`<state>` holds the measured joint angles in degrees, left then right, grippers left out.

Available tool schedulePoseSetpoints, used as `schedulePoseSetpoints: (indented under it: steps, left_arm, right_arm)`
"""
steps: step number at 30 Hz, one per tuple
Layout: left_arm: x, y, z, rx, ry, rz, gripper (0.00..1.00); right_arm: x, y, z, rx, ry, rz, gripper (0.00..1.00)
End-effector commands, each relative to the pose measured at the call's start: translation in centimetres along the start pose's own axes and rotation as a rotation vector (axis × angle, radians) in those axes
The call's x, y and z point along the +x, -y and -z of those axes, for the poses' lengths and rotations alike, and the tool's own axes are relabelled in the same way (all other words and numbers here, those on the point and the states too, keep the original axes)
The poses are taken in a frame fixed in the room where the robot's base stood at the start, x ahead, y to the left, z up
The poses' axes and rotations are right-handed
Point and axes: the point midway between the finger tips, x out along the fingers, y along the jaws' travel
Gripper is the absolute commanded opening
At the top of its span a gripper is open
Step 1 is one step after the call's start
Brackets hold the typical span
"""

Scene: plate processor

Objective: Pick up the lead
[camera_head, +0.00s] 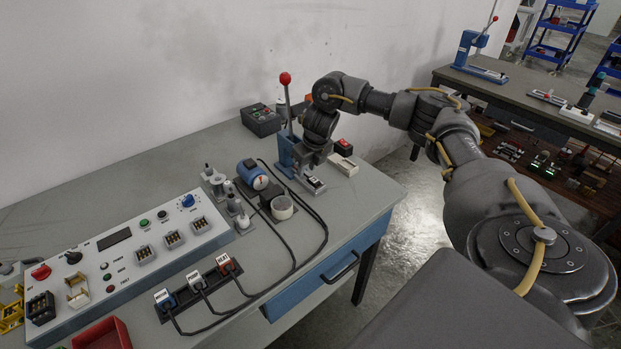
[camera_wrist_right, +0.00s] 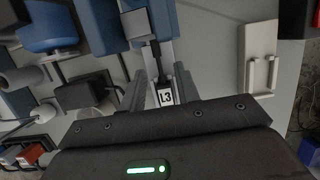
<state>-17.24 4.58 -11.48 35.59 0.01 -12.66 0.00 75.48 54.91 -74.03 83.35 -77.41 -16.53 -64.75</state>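The lead, a short black plug with a white label reading L3 (camera_wrist_right: 165,97), lies at the base of the blue lever press. In the head view it shows as a small black and white piece (camera_head: 314,185). My right gripper (camera_head: 306,174) is low over the press base, pointing down. In the right wrist view its two fingers (camera_wrist_right: 165,82) stand on either side of the lead, close to it. I cannot tell whether they press on it. My left gripper is not in view.
The blue press (camera_head: 287,145) with a red-knobbed lever stands right behind my gripper. A white block (camera_head: 343,165) lies to its right, a white round part (camera_head: 282,207) to its left. Cables run to labelled plugs at the front. A control panel (camera_head: 130,262) fills the left.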

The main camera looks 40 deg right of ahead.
Motion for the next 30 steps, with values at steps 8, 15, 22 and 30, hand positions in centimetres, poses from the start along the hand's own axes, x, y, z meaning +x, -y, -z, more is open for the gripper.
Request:
schedulePoseSetpoints:
  steps: [8, 15, 22, 30]
  left_arm:
    - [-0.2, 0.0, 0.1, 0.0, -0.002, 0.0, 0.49]
    - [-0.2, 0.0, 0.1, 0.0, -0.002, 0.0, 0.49]
    - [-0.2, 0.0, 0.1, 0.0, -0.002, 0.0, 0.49]
    - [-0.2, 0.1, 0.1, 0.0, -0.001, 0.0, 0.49]
  right_arm:
    - [1.8, 0.0, -0.1, 0.0, 0.001, 0.0, 0.32]
    - [1.7, 0.0, -0.1, 0.0, 0.001, 0.0, 0.19]
    - [1.7, 0.0, -0.1, 0.0, 0.001, -0.001, 0.0]
    - [1.7, 0.0, -0.1, 0.0, 0.002, -0.001, 0.0]
